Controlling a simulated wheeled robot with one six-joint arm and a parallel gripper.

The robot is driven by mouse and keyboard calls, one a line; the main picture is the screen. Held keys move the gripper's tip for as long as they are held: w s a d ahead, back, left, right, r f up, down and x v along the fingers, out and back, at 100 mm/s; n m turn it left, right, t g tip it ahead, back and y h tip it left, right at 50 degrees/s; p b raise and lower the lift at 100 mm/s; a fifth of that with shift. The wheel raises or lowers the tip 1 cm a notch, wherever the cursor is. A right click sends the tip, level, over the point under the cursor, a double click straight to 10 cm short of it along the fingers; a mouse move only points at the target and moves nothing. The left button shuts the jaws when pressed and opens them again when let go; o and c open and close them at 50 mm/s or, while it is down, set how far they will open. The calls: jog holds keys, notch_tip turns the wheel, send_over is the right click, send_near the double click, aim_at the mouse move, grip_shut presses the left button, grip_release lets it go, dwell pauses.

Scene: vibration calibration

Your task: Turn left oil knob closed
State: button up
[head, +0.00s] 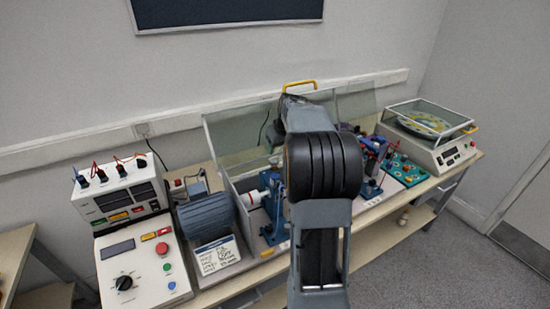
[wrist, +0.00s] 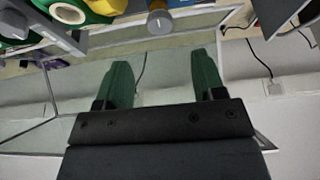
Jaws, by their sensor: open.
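My gripper (wrist: 162,60) shows in the wrist view with its two green fingers spread apart and nothing between them. A round knob-like part (wrist: 160,21) with a grey face and a brass-coloured rim sits at the top of the wrist view, beyond the fingertips and apart from them. I cannot tell for sure whether it is the left oil knob, or how far it is turned. In the head view my arm stands in front of the middle of the bench and hides my gripper and part of the rig (head: 271,205).
A clear guard panel (head: 240,135) with a yellow handle (head: 299,85) stands tilted at the back of the rig. A control box (head: 143,268), a motor (head: 206,217) and a meter unit (head: 120,190) stand at left. A glass-lidded device (head: 430,125) stands at right.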

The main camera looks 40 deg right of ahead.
aim_at(274, 161)
jog(key=p+x, duration=0.1)
jog(key=x, duration=0.7)
jog(key=c, duration=0.9)
